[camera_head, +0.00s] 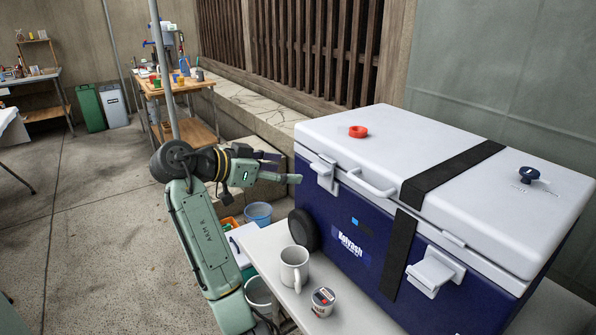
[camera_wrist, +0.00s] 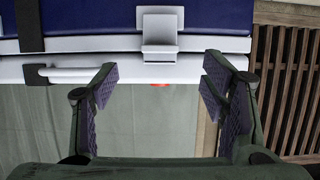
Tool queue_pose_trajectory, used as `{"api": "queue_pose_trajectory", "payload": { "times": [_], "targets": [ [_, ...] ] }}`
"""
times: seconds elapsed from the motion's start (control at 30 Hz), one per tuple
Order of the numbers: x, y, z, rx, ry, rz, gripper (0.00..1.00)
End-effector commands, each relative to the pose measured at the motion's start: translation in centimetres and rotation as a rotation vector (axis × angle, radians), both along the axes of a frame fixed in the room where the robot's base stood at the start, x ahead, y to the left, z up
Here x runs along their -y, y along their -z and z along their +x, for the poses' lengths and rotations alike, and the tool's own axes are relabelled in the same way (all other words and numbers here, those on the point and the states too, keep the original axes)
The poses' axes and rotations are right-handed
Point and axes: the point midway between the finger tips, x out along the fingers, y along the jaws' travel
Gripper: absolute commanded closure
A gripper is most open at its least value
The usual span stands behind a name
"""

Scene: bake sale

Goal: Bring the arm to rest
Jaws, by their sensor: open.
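My green arm is raised and bent in the head view, with my gripper (camera_head: 284,167) at the left end of the big blue cooler (camera_head: 300,185). The fingers are spread and nothing is between them. In the wrist view my gripper (camera_wrist: 160,87) shows both fingers wide apart. The picture there looks upside down, with the cooler's white latch (camera_wrist: 160,32) ahead between the fingers. I cannot tell whether a fingertip touches the cooler.
The cooler stands on a white table (camera_head: 258,248) with a white mug (camera_head: 294,266) and a small tin (camera_head: 323,301). Buckets (camera_head: 258,213) stand behind my arm. Floor at left is open.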

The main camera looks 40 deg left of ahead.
Motion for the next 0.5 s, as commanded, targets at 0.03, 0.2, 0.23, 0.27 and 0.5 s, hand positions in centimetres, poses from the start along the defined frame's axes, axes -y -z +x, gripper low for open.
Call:
{"api": "queue_pose_trajectory", "payload": {
  "times": [0.03, 0.2, 0.23, 0.27, 0.5],
  "targets": [
    [-0.17, -0.23, -0.44, 0.001, -0.001, 0.001, 0.33],
    [-0.35, -0.49, -1.08, 0.001, 0.001, 0.002, 0.33],
    [-0.36, -0.49, -1.1, 0.0, 0.002, 0.002, 0.33],
    [-0.35, -0.5, -1.12, 0.0, 0.002, 0.002, 0.33],
    [-0.37, -0.48, -1.1, 0.0, 0.0, 0.001, 0.33]
  ]
}}
